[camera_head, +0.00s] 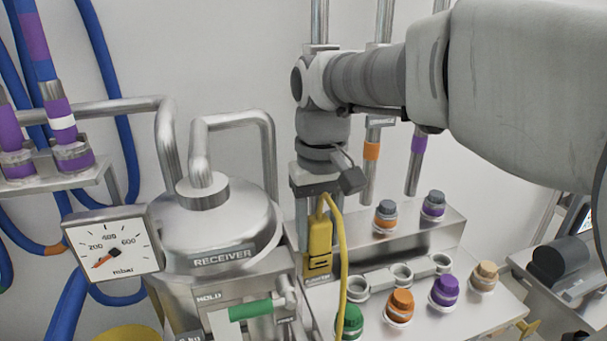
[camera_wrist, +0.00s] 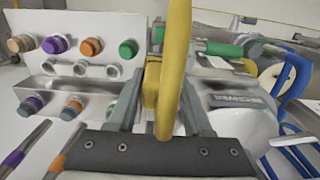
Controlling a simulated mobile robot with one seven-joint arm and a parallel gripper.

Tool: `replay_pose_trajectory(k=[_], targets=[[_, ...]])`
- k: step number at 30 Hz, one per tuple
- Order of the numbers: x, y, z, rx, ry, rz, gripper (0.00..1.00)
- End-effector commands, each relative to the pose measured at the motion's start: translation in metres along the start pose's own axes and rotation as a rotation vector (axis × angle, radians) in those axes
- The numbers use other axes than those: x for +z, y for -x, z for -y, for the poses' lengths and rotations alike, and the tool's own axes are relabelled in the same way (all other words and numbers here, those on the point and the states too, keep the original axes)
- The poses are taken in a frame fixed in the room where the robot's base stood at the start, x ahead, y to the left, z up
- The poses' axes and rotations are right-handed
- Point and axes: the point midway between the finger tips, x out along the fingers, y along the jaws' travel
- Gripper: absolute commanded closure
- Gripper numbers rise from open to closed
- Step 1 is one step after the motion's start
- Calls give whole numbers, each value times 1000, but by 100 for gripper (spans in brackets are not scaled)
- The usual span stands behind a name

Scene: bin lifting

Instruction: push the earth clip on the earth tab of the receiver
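The yellow earth clip (camera_head: 319,240) hangs upright below my gripper (camera_head: 320,215), between its two grey fingers, with a yellow cable (camera_head: 342,265) looping from its top. In the wrist view the clip (camera_wrist: 151,85) also sits between the fingers, and the cable crosses in front of it. The steel receiver (camera_head: 215,225) stands to the left of the clip.
A pressure gauge (camera_head: 113,247) and a green-handled valve (camera_head: 250,310) are on the receiver's near side. To the right, a steel stand (camera_head: 470,307) carries several coloured caps and open ports. Upright pipes rise behind my gripper. Blue hoses (camera_head: 120,100) hang at the left.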

Motion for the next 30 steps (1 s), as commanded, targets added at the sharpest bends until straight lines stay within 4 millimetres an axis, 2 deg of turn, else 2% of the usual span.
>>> replay_pose_trajectory(k=[1, 4, 13, 17, 20, 30], targets=[[0, 0, 0, 0, 0, 1, 39], [0, 0, 0, 0, 0, 0, 21], [0, 1, 0, 0, 0, -1, 20], [-1, 10, 0, 0, 0, -2, 20], [-1, 27, 0, 0, 0, -5, 20], [-1, 108, 0, 0, 0, -5, 20]])
